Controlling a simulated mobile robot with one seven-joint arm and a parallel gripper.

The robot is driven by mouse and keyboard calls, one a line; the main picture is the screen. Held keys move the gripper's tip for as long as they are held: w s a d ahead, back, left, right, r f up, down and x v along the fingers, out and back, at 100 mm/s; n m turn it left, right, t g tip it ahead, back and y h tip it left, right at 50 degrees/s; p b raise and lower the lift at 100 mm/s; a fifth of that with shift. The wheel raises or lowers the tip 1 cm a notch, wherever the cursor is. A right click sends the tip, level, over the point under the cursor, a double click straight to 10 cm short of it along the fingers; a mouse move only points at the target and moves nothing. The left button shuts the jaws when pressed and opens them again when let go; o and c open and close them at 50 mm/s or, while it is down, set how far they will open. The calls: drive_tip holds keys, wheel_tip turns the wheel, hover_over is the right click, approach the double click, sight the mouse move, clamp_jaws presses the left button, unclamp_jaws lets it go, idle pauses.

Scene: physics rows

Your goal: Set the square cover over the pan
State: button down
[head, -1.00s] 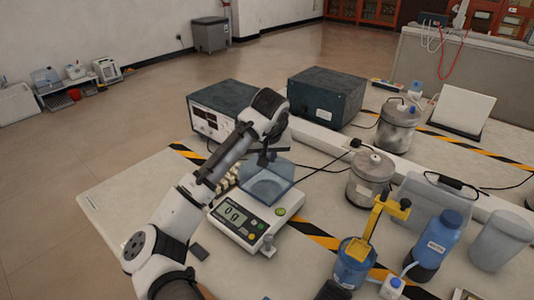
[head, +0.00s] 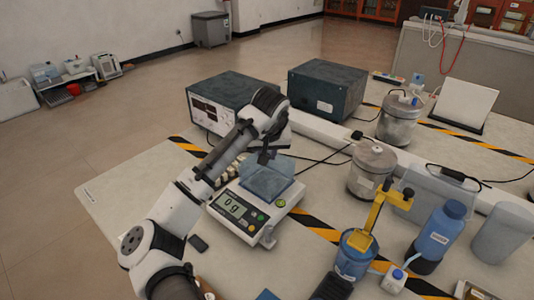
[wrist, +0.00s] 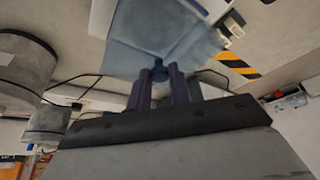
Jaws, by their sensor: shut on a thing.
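The square cover (head: 266,182) is a see-through blue box with a small dark blue knob (wrist: 158,70) on top. My gripper (head: 266,156) is shut on this knob; its two purple fingers (wrist: 159,88) stand on either side of it in the wrist view. The cover is at the pan end of the white balance (head: 233,207), whose display reads 0 g. It looks a little tilted in the head view. The pan is hidden behind or under the cover, and I cannot tell whether the cover touches the balance.
Two dark instrument boxes (head: 328,90) stand behind. A grey lidded canister (head: 371,172) is to the right. A blue pot with a yellow clamp (head: 356,258) and a blue bottle (head: 438,232) stand at front right. Small pale pieces lie left of the cover.

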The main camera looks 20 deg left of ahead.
drive_tip(key=shift+f, duration=0.35)
unclamp_jaws()
idle(0.8)
drive_tip(key=shift+r+p, duration=2.9)
drive_tip(key=shift+r, duration=1.1)
